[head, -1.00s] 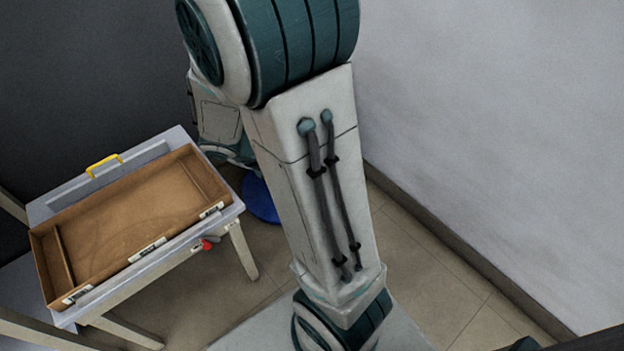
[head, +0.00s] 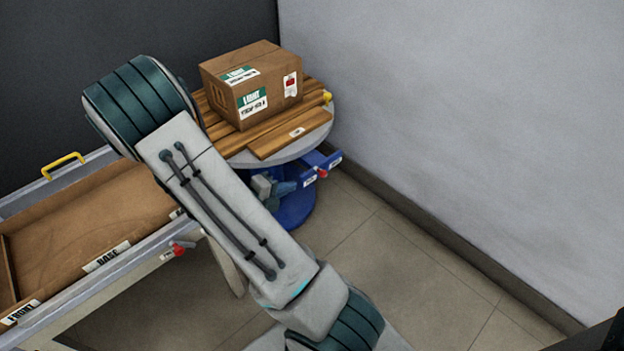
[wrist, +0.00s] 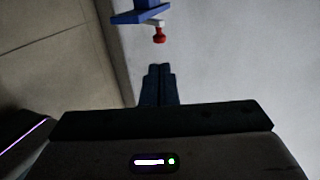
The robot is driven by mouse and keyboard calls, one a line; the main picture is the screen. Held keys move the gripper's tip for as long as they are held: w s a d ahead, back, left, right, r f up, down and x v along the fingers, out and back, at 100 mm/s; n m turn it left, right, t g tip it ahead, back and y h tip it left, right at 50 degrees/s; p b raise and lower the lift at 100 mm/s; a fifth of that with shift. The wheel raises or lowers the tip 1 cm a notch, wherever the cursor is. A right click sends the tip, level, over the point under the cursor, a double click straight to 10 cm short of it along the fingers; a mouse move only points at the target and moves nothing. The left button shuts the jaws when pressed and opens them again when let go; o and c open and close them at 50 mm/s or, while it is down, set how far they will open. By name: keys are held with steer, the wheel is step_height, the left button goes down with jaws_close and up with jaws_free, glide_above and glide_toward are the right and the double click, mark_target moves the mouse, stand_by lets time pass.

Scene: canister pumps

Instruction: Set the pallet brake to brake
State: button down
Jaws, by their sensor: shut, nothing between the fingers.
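The pallet brake is a red-knobbed lever (head: 322,173) on a blue bracket (head: 334,160) with white labels. It sits under the right edge of the round pallet table (head: 318,135). The labels are too small to read. In the wrist view the red knob (wrist: 159,35) hangs from the blue bracket (wrist: 140,15), just beyond the fingertips and apart from them. My gripper (wrist: 160,68) is shut and empty, its dark fingers together and pointing at the knob. In the head view my fingers cannot be made out clearly; my arm hides part of the table.
A cardboard box (head: 255,85) stands on wooden slats (head: 290,138) on the round table. A yellow piece (head: 328,98) sits at its right edge. At left is a table with a brown tray (head: 75,235), yellow handle (head: 62,165) and another red knob (head: 178,248). The wall is close at right.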

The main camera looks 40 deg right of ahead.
mark_target(320, 174)
steer(key=b+x, duration=0.4)
steer(key=x, duration=0.5)
steer(key=shift+f, duration=0.2)
steer(key=shift+d+b, duration=0.35)
steer(key=shift+d, duration=0.15)
steer(key=shift+a, duration=0.1)
steer(key=shift+w+r+p, duration=0.1)
steer(key=shift+r+p, duration=0.05)
steer(key=shift+p, duration=0.15)
